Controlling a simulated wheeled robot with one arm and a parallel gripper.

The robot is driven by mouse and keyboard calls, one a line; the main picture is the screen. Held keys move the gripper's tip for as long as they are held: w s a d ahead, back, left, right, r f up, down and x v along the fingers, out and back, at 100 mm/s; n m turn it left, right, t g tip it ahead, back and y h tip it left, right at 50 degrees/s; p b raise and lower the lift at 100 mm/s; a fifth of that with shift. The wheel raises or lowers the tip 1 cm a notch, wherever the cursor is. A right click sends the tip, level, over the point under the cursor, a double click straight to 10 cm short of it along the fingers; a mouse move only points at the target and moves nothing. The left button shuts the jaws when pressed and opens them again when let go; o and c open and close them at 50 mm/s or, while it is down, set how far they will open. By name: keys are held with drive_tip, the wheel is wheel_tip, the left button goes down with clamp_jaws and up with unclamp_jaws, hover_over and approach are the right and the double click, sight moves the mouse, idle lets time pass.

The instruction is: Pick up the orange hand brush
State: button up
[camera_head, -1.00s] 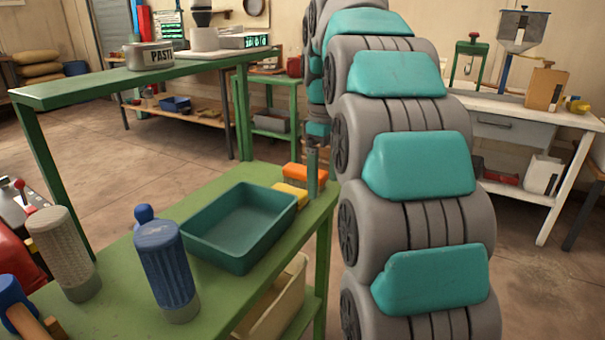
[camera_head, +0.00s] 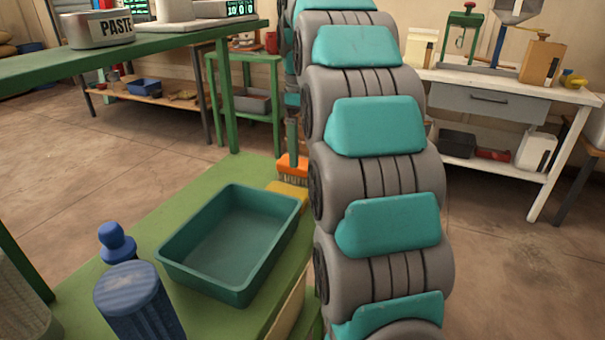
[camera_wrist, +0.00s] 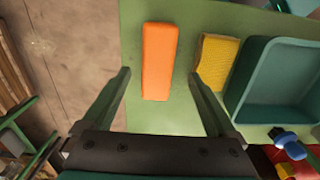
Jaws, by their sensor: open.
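The orange hand brush (camera_head: 283,163) lies on the far end of the green bench top, with its bristles facing down in the head view. In the wrist view the brush (camera_wrist: 160,50) is a long orange block seen from above. My gripper (camera_wrist: 159,76) is open and empty, its two fingers apart on either side of the brush's near end. I cannot tell the height between fingertips and bench. In the head view one finger (camera_head: 292,135) shows just above and in front of the brush; the other is hidden.
A yellow sponge (camera_wrist: 217,62) lies right of the brush, close to the right finger. A teal tray (camera_head: 187,272) stands beside it. A blue knobbed object (camera_head: 117,242) and a blue ribbed cylinder (camera_head: 137,305) stand nearer. The raised green shelf (camera_head: 150,55) is at left.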

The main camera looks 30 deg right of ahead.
sight(304, 163)
drive_tip(key=shift+w+d+f, duration=0.1)
drive_tip(key=shift+d+f, duration=0.05)
drive_tip(key=shift+f, duration=2.15)
clamp_jaws()
